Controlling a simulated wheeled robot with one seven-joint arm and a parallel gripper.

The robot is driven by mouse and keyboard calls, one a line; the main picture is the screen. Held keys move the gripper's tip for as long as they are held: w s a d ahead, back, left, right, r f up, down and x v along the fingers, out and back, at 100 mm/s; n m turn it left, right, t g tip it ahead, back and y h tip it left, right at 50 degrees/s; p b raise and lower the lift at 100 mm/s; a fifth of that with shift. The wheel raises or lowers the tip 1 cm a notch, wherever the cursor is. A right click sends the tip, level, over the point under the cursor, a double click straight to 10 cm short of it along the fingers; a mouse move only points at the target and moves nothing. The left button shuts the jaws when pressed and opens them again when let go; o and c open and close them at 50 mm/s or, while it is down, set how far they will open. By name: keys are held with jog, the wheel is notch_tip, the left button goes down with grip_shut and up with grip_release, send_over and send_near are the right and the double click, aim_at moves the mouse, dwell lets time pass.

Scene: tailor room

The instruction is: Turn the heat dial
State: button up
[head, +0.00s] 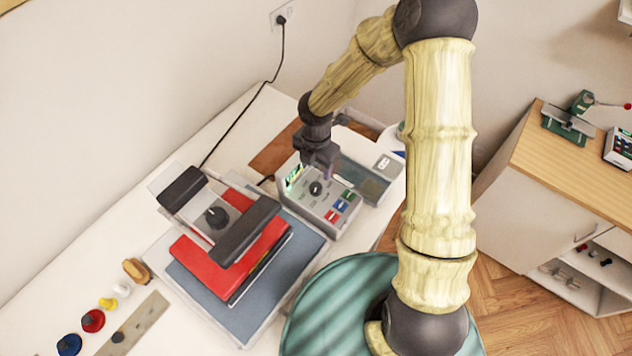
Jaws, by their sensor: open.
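A grey control box (327,213) stands on the white table, with a round black dial (316,188), a lit green display (294,177), and red and blue buttons on its top face. A heat press with a red plate (190,252) stands to its left and has another black knob (216,217) on top. Which of the two is the heat dial I cannot tell. My gripper (325,174) is open, pointing down over the back part of the control box, close to its black dial. Whether a fingertip touches the dial I cannot tell. The gripper covers the box's back edge.
A grey translucent tray (364,178) sits behind the box, to the right. A black cable (238,118) runs to the wall socket (281,17). Small coloured pieces (93,320) lie at the lower left. A wooden-topped cabinet (560,160) is at right.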

aim_at(316, 186)
notch_tip(316, 186, down, 9)
jog(key=shift+f+p, duration=0.15)
jog(key=shift+p, duration=0.35)
jog(key=shift+c, duration=0.3)
jog(key=c, duration=0.9)
